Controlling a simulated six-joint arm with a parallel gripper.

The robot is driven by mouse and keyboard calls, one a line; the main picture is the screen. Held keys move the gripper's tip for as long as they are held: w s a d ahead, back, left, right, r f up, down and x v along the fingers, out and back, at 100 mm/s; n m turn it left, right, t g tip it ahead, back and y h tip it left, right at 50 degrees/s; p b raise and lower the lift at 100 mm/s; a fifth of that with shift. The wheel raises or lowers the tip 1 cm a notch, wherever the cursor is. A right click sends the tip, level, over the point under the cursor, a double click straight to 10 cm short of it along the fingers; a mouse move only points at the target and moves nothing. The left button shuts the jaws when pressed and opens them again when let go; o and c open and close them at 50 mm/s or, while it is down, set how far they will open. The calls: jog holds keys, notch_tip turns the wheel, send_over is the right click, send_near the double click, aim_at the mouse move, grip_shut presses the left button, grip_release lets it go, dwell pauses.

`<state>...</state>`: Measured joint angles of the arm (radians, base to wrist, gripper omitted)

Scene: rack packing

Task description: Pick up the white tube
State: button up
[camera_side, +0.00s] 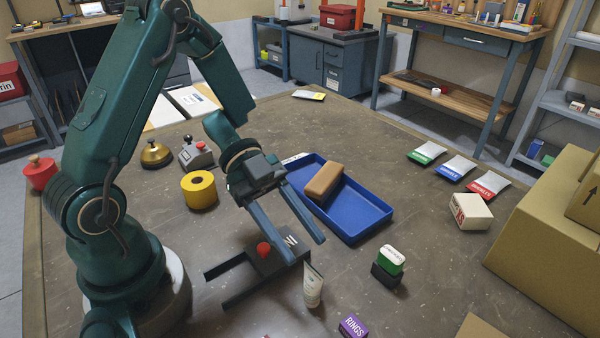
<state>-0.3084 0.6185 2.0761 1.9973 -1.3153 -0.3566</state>
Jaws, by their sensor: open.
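The white tube (313,286) stands upright on the table, near the bottom middle of the view, slightly tilted. My gripper (305,251) points down and to the right, with its two long fingers apart and nothing seen between them. The fingertips appear above the tube in the picture; how far apart they are in depth I cannot tell. One fingertip appears close to the tube's upper end.
A dark frame (228,298) with a red-knobbed object (263,249) lies left of the tube. A blue tray (368,222) holding a brown block (324,181) is behind. A green-and-white box (391,260) and purple box (353,325) stand right. Cardboard boxes (545,250) fill the right edge.

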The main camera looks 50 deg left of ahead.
aim_at(304, 259)
jog(key=shift+s+a+f+n, duration=0.2)
jog(key=shift+f+n, duration=0.2)
jog(key=shift+f, duration=0.35)
jog(key=shift+d+f, duration=0.15)
jog(key=shift+x, duration=2.35)
grip_shut()
